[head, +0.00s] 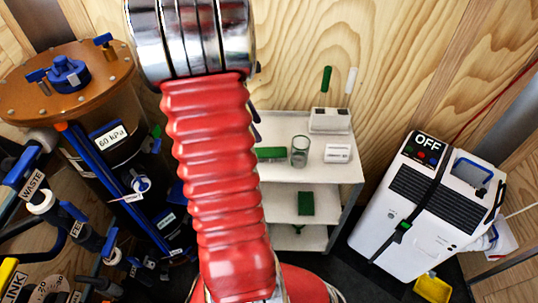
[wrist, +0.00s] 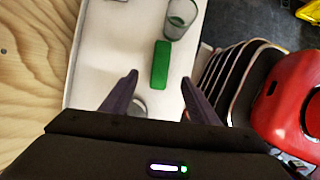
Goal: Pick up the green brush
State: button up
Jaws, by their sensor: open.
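A green upright handle (head: 326,80) stands in a white holder (head: 330,121) on the white cart's top shelf, beside a white handle. A flat green block (head: 270,153) lies on the same shelf; I cannot tell which of these is the brush. In the wrist view the green block (wrist: 161,65) lies ahead of my fingertips, next to a clear glass. My gripper (wrist: 159,80) is open above the shelf, with nothing held between its fingers. In the head view my red-sleeved arm hides most of it.
The clear glass (head: 300,151) and a white labelled box (head: 338,153) stand on the cart (head: 357,172). A green item (head: 305,203) is on a lower shelf. A white machine marked OFF (head: 425,200) stands right. A tank with a brown lid (head: 70,85) and pipes crowd the left.

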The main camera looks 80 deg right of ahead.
aim_at(269, 150)
jog(key=x, duration=0.8)
jog(key=shift+w, duration=0.1)
jog(key=shift+a+x, duration=0.15)
jog(key=shift+x, duration=1.15)
jog(key=shift+a+x, duration=0.15)
jog(key=shift+x, duration=1.15)
jog(key=shift+w+f, duration=0.15)
jog(key=shift+f, duration=0.1)
jog(key=c, duration=1.2)
jog(key=shift+o, duration=0.2)
notch_tip(269, 150, up, 18)
jog(key=shift+r, duration=0.15)
